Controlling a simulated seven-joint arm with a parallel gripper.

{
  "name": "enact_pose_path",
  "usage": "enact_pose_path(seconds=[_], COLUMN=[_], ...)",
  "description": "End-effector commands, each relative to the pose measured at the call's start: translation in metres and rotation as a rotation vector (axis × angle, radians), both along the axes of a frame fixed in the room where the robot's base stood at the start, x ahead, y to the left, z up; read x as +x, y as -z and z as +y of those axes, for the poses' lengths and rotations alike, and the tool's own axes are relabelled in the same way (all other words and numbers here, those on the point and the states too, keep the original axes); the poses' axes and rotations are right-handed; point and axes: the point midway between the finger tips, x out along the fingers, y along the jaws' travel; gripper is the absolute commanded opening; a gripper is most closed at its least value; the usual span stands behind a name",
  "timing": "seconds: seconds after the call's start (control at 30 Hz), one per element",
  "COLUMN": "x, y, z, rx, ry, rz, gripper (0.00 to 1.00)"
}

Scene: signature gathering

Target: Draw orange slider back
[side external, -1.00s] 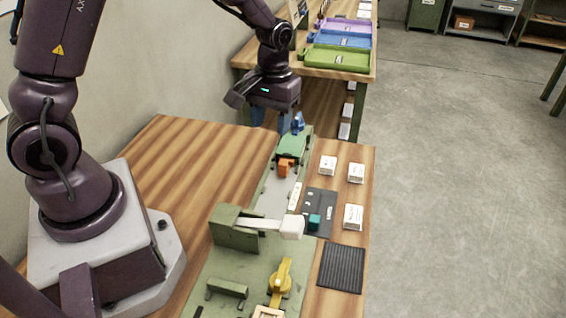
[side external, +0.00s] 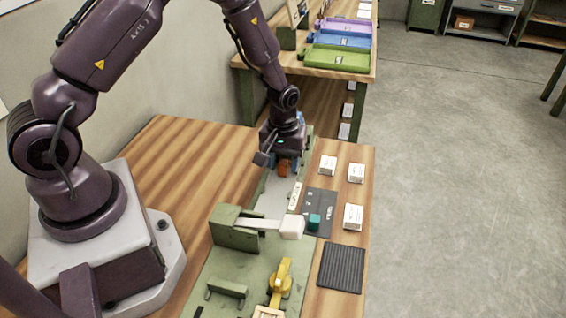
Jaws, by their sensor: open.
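The orange slider (side external: 283,170) sits at the far part of the long green fixture (side external: 240,268), just beyond the pale grey strip. The jaws are open. Whether the fingers touch the slider cannot be told. My gripper's body hides most of the green block behind the slider.
Nearer on the fixture are a white-ended lever (side external: 290,227) and a yellow handle (side external: 280,276). To the right lie a dark panel with a teal knob (side external: 314,221), several white boxes (side external: 353,217) and a black ribbed mat (side external: 341,267). The wooden tabletop (side external: 185,165) at left is clear.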

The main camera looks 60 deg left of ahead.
Motion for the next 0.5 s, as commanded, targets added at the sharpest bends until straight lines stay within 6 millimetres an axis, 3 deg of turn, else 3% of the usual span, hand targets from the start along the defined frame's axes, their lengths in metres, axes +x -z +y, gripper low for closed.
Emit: enact_pose_path(seconds=[0.4, 0.5], x=[0.0001, 0.0], y=[0.0092, 0.0091], z=[0.0001, 0.0], rx=[0.0, -0.001], ry=[0.0, 0.0], rz=[-0.001, -0.001], gripper=[0.49, 0.26])
